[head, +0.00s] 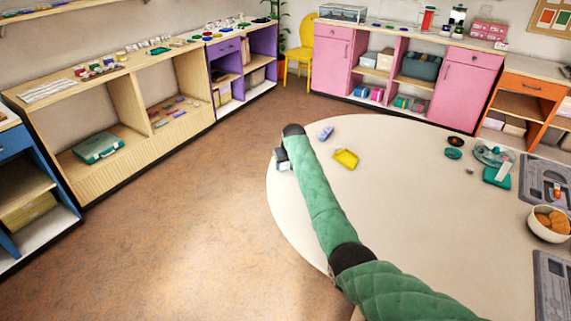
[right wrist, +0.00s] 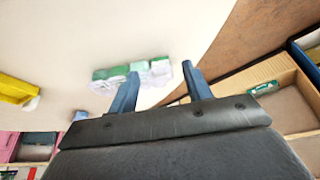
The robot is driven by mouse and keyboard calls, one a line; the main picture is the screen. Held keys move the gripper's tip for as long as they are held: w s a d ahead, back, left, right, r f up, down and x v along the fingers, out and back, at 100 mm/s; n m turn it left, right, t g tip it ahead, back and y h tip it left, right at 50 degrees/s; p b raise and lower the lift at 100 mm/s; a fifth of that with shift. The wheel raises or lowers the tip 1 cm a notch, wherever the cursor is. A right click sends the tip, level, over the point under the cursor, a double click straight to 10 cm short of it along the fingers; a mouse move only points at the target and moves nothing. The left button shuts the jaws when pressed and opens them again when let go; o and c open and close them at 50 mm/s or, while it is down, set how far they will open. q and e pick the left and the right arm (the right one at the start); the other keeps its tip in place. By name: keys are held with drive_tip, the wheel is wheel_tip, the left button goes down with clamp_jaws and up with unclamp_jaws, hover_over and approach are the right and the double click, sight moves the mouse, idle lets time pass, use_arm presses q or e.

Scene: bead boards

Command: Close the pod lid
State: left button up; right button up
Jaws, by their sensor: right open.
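My right gripper (head: 281,158) is at the left edge of the round table, with the green-sleeved arm reaching from the lower right. In the right wrist view its two blue fingers (right wrist: 161,70) are spread apart, with nothing held. A white-and-green object (right wrist: 140,74) lies on the pale tabletop beyond and around the left fingertip. Its shape is blurred, and I cannot tell whether it is the pod or how its lid stands. In the head view the gripper largely hides that spot. My left gripper is not in view.
On the table (head: 400,220) lie a yellow object (head: 345,158), a small lavender-blue item (head: 326,132) and a teal item (head: 497,178) with clear parts. A bowl of orange pieces (head: 549,222) and grey boards (head: 544,180) are at right. The table's middle is clear.

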drive_tip(key=c, duration=1)
drive_tip(key=shift+r, duration=0.1)
